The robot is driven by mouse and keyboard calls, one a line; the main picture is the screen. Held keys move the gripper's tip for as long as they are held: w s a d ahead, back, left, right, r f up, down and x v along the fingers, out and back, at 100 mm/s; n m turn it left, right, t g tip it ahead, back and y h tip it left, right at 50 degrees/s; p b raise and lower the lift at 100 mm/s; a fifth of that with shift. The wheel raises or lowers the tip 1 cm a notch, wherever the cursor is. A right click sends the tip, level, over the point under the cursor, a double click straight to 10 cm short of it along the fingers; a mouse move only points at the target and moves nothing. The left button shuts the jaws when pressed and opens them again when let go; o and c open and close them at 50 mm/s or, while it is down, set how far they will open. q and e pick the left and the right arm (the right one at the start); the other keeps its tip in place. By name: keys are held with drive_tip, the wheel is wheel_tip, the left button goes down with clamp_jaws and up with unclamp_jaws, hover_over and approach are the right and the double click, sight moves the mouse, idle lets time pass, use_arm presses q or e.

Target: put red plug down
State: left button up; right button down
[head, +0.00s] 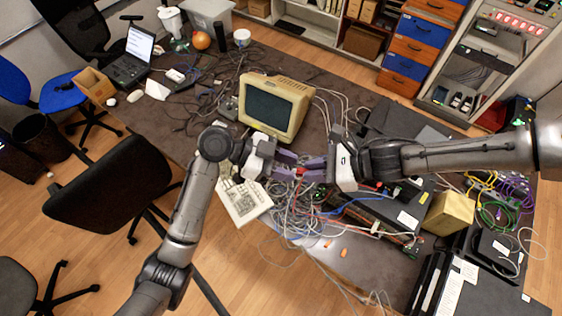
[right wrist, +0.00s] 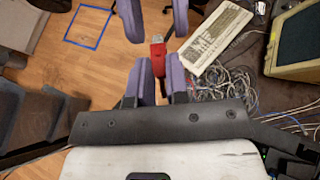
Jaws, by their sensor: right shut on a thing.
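The red plug (right wrist: 158,58) has a metal tip and sits between the purple fingers of my right gripper (right wrist: 160,78), which is shut on it. In the head view the red plug (head: 299,171) is a small spot between the two grippers, above the cluttered table. My right gripper (head: 310,171) reaches in from the right. My left gripper (head: 287,163) faces it from the left. In the right wrist view the left gripper's fingers (right wrist: 155,22) stand apart, with the plug's metal tip near the gap between their ends. The plug's far side is hidden.
Below the grippers lie tangled cables (head: 290,212) and a beige keyboard (head: 243,200). An old monitor (head: 276,106) stands behind them. A black device (head: 372,215) and a yellowish box (head: 449,212) are to the right. Bare tabletop shows at the front (head: 372,272).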

use_arm(q)
drive_tip(key=shift+c, duration=0.5)
clamp_jaws()
use_arm(e)
drive_tip(key=c, duration=1)
unclamp_jaws()
drive_tip(key=shift+c, duration=0.2)
